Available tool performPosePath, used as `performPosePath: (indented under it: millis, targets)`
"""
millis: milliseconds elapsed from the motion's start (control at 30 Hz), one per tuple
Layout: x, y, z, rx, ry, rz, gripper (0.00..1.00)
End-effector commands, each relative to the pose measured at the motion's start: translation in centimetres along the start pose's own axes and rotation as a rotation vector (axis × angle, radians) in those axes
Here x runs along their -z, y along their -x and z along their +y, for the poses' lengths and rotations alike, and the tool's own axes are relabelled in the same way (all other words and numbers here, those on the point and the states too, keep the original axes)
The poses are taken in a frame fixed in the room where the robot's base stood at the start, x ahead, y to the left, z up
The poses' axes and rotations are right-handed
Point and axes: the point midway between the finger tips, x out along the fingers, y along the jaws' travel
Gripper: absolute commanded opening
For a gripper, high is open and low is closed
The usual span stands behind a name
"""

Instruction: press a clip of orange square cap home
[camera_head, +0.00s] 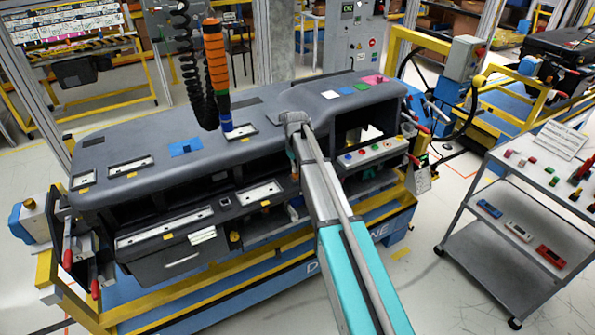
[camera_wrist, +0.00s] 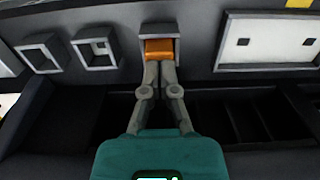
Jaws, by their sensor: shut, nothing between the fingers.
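In the wrist view an orange square cap (camera_wrist: 160,49) sits in a grey square frame (camera_wrist: 157,29) on the dark dashboard face. It fills the lower part of the opening. My gripper (camera_wrist: 160,64) is shut and empty, its two fingertips together at the cap's lower edge. They look close to or against the cap; contact is not clear. The clips themselves are too small or hidden to make out. In the head view my arm reaches over the dashboard module (camera_head: 215,155), and the cap and fingertips cannot be made out there.
Two empty-looking square frames (camera_wrist: 97,48) are left of the cap, and a white plate (camera_wrist: 268,42) is to its right. Dark recesses lie below. In the head view an orange tool (camera_head: 216,60) hangs over the dashboard, and a grey cart (camera_head: 470,215) stands at the right.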

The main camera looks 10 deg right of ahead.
Motion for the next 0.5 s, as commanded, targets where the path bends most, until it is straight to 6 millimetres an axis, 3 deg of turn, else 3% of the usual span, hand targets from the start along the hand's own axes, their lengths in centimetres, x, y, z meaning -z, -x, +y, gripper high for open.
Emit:
performPosePath:
  millis: [267,500]
  targets:
    - [0.0,0.2,0.0,0.000,0.000,0.001,0.00]
    - [0.0,1.8,0.0,0.000,0.000,0.001,0.00]
